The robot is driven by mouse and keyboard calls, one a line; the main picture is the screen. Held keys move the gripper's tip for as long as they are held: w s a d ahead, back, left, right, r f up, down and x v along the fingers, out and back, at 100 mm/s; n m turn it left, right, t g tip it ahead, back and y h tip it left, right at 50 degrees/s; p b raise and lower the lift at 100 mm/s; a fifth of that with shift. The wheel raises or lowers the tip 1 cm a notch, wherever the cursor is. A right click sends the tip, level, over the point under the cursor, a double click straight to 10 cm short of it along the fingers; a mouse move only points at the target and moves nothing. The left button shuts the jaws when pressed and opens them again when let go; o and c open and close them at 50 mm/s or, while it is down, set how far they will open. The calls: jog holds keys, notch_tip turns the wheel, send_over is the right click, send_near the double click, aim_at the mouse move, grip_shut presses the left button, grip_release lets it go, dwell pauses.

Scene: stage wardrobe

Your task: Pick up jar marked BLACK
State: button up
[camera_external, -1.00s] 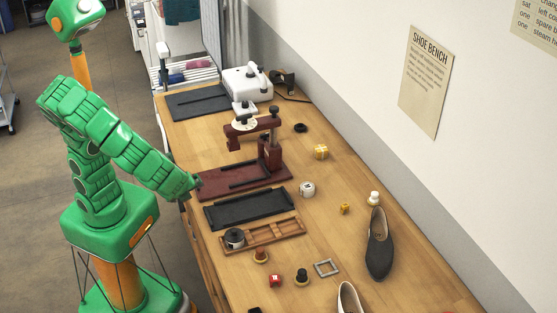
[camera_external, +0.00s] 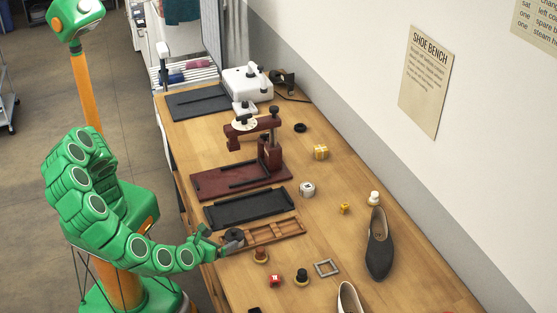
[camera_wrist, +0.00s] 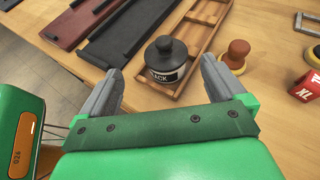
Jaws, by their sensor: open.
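The jar marked BLACK (camera_wrist: 163,66) is dark and round with a knobbed lid, and its label reads "ACK" in the wrist view. It sits upright at the near end of a wooden compartment tray (camera_wrist: 206,18). In the external view the jar (camera_external: 233,237) is partly hidden by my gripper (camera_external: 222,246). In the wrist view my gripper (camera_wrist: 163,88) is open. One grey finger is on each side of the jar's near part, and the jar lies ahead between them. I cannot tell whether either finger touches it.
A black tray (camera_external: 247,207) and a dark red press (camera_external: 268,148) stand behind the compartment tray. A wooden-knobbed item (camera_wrist: 236,54) is close to the right finger. A red cube (camera_wrist: 306,86) and a grey square frame (camera_external: 327,268) lie further right.

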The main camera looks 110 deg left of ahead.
aim_at(232, 237)
jog(key=shift+w+d+f+m, duration=0.25)
jog(key=shift+d+f+m, duration=0.05)
jog(key=shift+f, duration=0.15)
jog(key=shift+w+a+f, duration=0.1)
jog(key=shift+a+f, duration=0.05)
jog(key=shift+a, duration=0.1)
jog(key=shift+x, duration=3.55)
jog(key=shift+a, duration=0.1)
jog(key=shift+c, duration=0.4)
jog(key=c, duration=1.2)
